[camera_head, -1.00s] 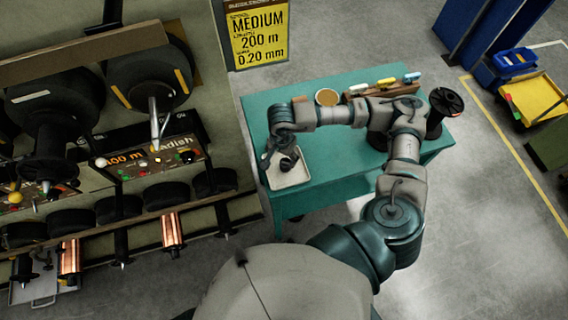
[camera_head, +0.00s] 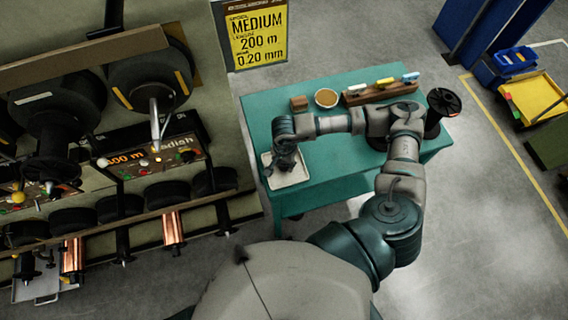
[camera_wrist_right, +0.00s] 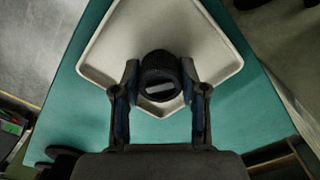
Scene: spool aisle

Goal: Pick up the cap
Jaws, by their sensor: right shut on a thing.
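The cap (camera_wrist_right: 160,72) is a small black round piece with a ribbed side and a pale mark. In the right wrist view it sits between the fingers of my right gripper (camera_wrist_right: 160,80), which is shut on it. A pale tray (camera_wrist_right: 110,45) lies beneath it on the teal table (camera_wrist_right: 85,110). In the head view my right gripper (camera_head: 284,160) is over the tray (camera_head: 292,178) at the table's left end, and the cap is hard to tell apart from the dark fingers. Whether the cap touches the tray I cannot tell. My left gripper is not in view.
On the table (camera_head: 335,170) stand a small brown block (camera_head: 299,103), a round dish (camera_head: 326,97), a wooden holder (camera_head: 380,93) with coloured pieces, and a black spool (camera_head: 443,103). A spool rack (camera_head: 120,205) stands close on the left.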

